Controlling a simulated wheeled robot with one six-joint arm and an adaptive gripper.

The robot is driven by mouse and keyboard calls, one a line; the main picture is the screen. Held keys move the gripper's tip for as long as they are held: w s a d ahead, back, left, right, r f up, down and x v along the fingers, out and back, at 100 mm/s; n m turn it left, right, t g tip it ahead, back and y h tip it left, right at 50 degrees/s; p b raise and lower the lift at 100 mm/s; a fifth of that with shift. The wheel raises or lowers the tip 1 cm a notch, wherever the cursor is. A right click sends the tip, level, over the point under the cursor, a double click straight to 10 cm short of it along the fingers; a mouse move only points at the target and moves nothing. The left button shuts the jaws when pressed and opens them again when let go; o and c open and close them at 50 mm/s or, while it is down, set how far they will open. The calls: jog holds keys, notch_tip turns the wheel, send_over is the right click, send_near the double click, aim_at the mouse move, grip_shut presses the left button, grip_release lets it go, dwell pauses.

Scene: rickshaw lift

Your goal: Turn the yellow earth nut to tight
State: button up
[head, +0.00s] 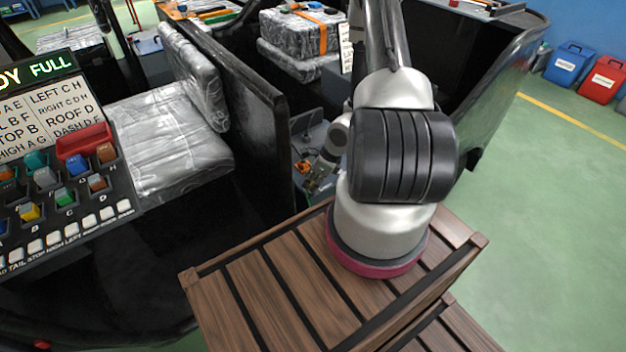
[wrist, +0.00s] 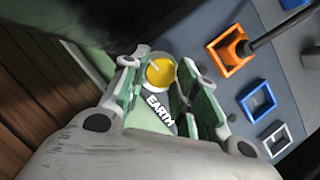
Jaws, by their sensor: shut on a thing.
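The yellow earth nut (wrist: 160,73) is round and sits between the fingertips of my gripper (wrist: 157,66) in the wrist view. My gripper is shut on it, with one finger at each side. The white word EARTH (wrist: 160,108) shows on the grey surface just below the nut. In the head view my gripper (head: 318,180) reaches down into the dark bay behind the slatted wooden box, and the nut cannot be made out there. Whether the nut is loose or tight cannot be told.
An orange square socket (wrist: 229,50) with a dark rod in it lies right of the nut. A blue square frame (wrist: 257,101) and a white one (wrist: 275,139) lie below it. In the head view, a black panel (head: 258,125) stands left of my gripper.

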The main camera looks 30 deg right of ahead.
jog(key=shift+m, duration=0.4)
jog(key=o, duration=1)
jog(key=shift+r, duration=0.1)
jog(key=v, duration=1.1)
jog(key=shift+s+r, duration=0.25)
jog(key=shift+r, duration=0.1)
